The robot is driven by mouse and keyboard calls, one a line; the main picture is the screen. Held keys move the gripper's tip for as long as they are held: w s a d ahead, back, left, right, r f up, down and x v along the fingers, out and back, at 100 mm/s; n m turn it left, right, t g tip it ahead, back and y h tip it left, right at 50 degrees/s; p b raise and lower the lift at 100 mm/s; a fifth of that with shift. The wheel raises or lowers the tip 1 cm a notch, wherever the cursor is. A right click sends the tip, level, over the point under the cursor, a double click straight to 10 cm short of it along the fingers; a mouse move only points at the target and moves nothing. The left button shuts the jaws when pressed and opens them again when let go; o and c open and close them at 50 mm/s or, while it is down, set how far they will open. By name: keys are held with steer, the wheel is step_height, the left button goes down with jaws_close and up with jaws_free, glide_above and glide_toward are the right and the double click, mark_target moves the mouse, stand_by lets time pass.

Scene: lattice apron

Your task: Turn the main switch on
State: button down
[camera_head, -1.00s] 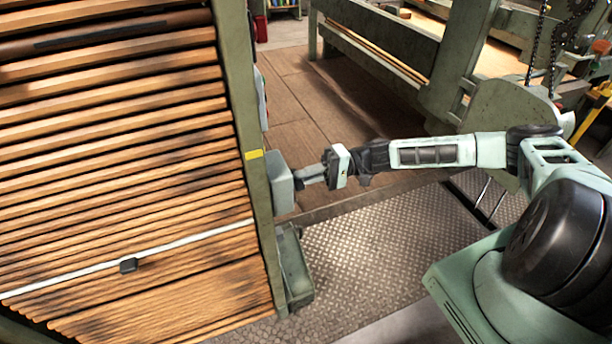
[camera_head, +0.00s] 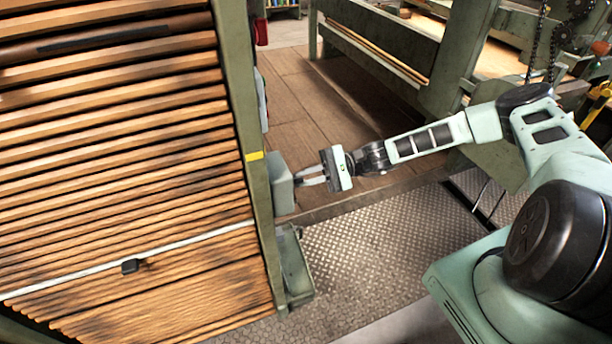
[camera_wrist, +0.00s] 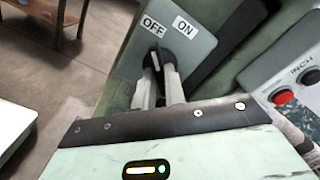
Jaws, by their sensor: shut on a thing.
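The main switch is a small dark handle (camera_wrist: 155,61) on a grey plate (camera_wrist: 205,45) in the wrist view. The plate carries an OFF label on the left and an ON label on the right. The handle sits below the labels, nearer OFF; its exact angle is partly hidden by my fingers. My gripper (camera_wrist: 160,75) is shut on the handle, with a finger on either side. In the head view my gripper (camera_head: 300,179) reaches the side of the grey switch box (camera_head: 281,184) on the green post; the handle is hidden there.
A control panel with a red button (camera_wrist: 283,97) and an INCH label is at the right of the wrist view. A slatted wooden rack (camera_head: 120,150) fills the left of the head view. Treadplate floor (camera_head: 375,245) lies open below my arm.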

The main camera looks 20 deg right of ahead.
steer(key=shift+m+p, duration=0.55)
steer(key=shift+m, duration=3.95)
steer(key=c, duration=1.5)
jaws_free()
steer(key=shift+o, duration=0.2)
steer(key=d+b, duration=0.4)
steer(key=d, duration=1.3)
steer(key=shift+d, duration=0.25)
